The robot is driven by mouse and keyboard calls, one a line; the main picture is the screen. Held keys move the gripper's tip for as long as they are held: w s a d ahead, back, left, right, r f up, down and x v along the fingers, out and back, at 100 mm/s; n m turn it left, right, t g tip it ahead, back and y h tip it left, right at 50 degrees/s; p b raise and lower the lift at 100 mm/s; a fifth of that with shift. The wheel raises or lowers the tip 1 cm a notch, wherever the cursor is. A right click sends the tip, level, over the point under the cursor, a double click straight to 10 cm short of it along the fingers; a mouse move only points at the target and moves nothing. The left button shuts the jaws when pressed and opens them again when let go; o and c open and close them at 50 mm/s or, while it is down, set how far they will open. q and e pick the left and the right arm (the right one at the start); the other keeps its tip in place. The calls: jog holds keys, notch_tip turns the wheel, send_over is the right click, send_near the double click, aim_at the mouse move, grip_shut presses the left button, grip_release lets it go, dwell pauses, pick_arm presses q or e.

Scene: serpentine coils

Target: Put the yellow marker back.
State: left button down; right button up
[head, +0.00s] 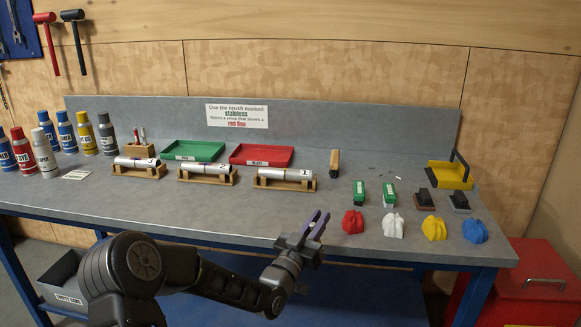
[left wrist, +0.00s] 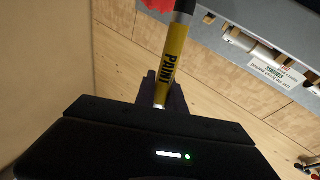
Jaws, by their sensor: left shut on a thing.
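The yellow marker (left wrist: 173,55) shows in the left wrist view, with "PAINT" printed on its yellow barrel and a dark upper end. My left gripper (left wrist: 162,92) is shut on its lower end, and the marker sticks out beyond the fingers. In the head view my left gripper (head: 312,226) is in front of the bench's front edge, left of the red cloth; I cannot make out the marker there. A wooden pen block (head: 138,151) with a red and a dark-tipped pen stands at the back left of the bench. My right gripper is not in view.
The grey bench (head: 250,210) has clear room along its front. Three metal cylinders on wooden cradles (head: 206,181) lie mid-bench, before green (head: 193,151) and red (head: 262,155) trays. Several spray cans (head: 45,153) crowd the left. Brushes and cloths (head: 392,225) lie right.

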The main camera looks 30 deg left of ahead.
pick_arm(q)
jog(key=s+d+f+m+h, duration=0.1)
jog(key=s+d+f+h, duration=0.1)
jog(key=s+d+f, duration=0.35)
jog(key=s+d+f+h, duration=0.1)
jog(key=s+d+f, duration=0.2)
jog(key=d+f, duration=0.4)
jog(key=s+d+y, duration=0.1)
jog(key=s+d, duration=0.1)
jog(key=s, duration=0.3)
jog(key=a+y, duration=0.1)
jog(key=s+a+f+n+y, duration=0.1)
jog(key=a+y, duration=0.1)
jog(key=a, duration=0.1)
jog(key=shift+s+f+n, duration=0.25)
jog(key=shift+n, duration=0.05)
